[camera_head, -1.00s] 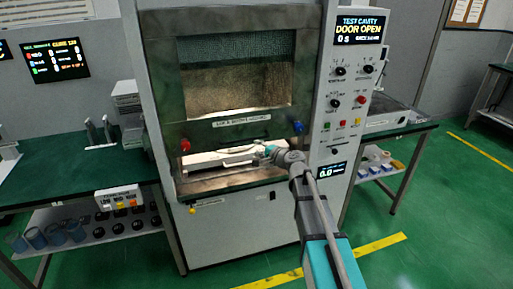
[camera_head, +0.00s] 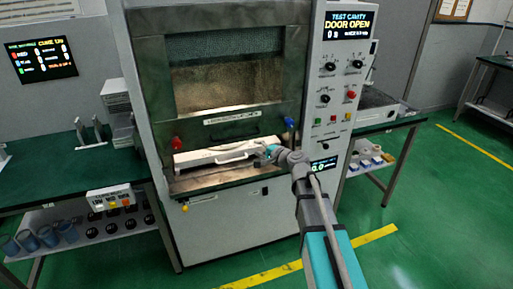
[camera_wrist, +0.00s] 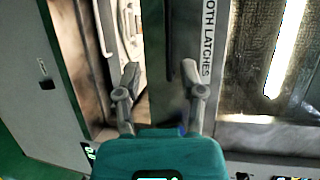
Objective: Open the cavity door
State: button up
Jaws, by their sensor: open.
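The cavity door (camera_head: 285,100) is a dark, worn panel with a mesh window on the front of the generator. It is raised partway, leaving a low gap beneath it. The display (camera_head: 346,24) reads "DOOR OPEN". A red latch (camera_head: 177,142) and a blue latch (camera_head: 290,123) sit at its lower corners. My gripper (camera_head: 268,152) is at the gap's right part, by the door's lower edge. In the wrist view, my gripper (camera_wrist: 165,85) is open, its fingers apart around the door's edge region and a dark bar (camera_wrist: 168,42). Contact cannot be told.
A white tray (camera_head: 215,155) with a handle lies in the gap below the door. The control panel (camera_head: 335,90) is right of the door. Green benches stand left (camera_head: 60,175) and right (camera_head: 400,126). The green floor in front is clear.

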jog(key=shift+v, duration=1.1)
jog(key=s+a+f+m+t+h+b, duration=0.1)
jog(key=a+f+m+t+h+b, duration=0.3)
jog(key=a+m+t+h+b, duration=0.4)
jog(key=shift+s+a+m+h+b, duration=0.45)
jog(key=shift+a+h+b, duration=1)
jog(key=shift+h, duration=0.65)
jog(key=shift+w+a, duration=0.1)
jog(key=p+x, duration=0.2)
jog(key=x, duration=1.1)
jog(key=shift+w+p, duration=0.4)
